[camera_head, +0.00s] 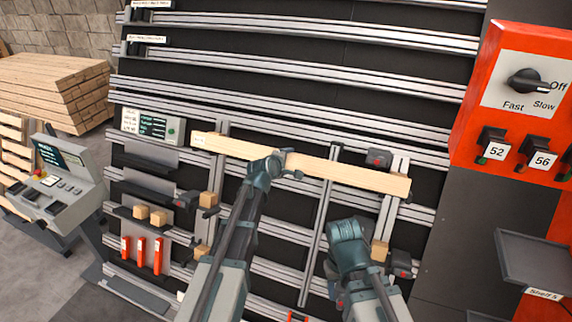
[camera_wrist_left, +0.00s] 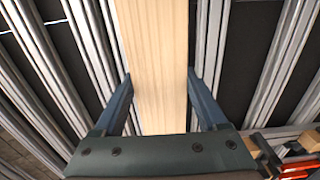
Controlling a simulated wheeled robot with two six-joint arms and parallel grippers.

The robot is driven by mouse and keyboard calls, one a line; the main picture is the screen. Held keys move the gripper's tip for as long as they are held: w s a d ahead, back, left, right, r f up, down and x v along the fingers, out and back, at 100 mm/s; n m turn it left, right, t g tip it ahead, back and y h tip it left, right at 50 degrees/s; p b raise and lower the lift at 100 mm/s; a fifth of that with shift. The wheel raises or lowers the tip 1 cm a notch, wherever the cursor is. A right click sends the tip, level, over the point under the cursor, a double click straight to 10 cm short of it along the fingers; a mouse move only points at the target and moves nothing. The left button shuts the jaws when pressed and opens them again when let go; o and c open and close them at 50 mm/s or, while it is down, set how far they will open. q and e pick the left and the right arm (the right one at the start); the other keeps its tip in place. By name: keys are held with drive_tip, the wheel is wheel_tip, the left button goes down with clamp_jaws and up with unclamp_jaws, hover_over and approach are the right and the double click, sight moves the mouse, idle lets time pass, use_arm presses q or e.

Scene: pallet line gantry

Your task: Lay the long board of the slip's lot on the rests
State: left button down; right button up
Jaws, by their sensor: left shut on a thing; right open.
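A long pale wooden board (camera_head: 235,148) slants across the front of the rail rack, its left end higher than its right. A small white label sits near its left end; I cannot read it. My left gripper (camera_head: 277,163) is shut on the board around its middle. In the left wrist view the board (camera_wrist_left: 155,65) runs between the two fingers (camera_wrist_left: 160,88). My right gripper (camera_head: 348,230) is open and empty, below the board's right half. Small wooden blocks sit at the rack's uprights, on the left (camera_head: 208,200) and right (camera_head: 379,250); I cannot tell whether these are the rests.
A grey display box (camera_head: 152,126) is on the rack at left. A control console (camera_head: 60,175) and stacked boards (camera_head: 58,85) stand further left. Red tools (camera_head: 141,250) hang low on the rack. An orange switch panel (camera_head: 515,95) and grey shelf (camera_head: 540,260) are at right.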

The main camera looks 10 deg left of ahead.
use_arm(q)
drive_tip(key=b+x, duration=0.3)
drive_tip(key=x, duration=0.4)
drive_tip(key=shift+w+f, duration=0.2)
drive_tip(key=shift+w, duration=0.15)
drive_tip(key=shift+w+d+f+b, duration=0.15)
drive_tip(key=shift+w+b, duration=0.1)
drive_tip(key=shift+b, duration=0.15)
idle(0.8)
drive_tip(key=shift+s+f, duration=0.15)
drive_tip(key=shift+f, duration=0.1)
idle(0.4)
unclamp_jaws()
drive_tip(key=shift+s, duration=0.15)
drive_tip(key=p+v, duration=0.6)
drive_tip(key=v, duration=0.7)
drive_tip(key=shift+s+r, duration=0.2)
drive_tip(key=shift+s, duration=0.05)
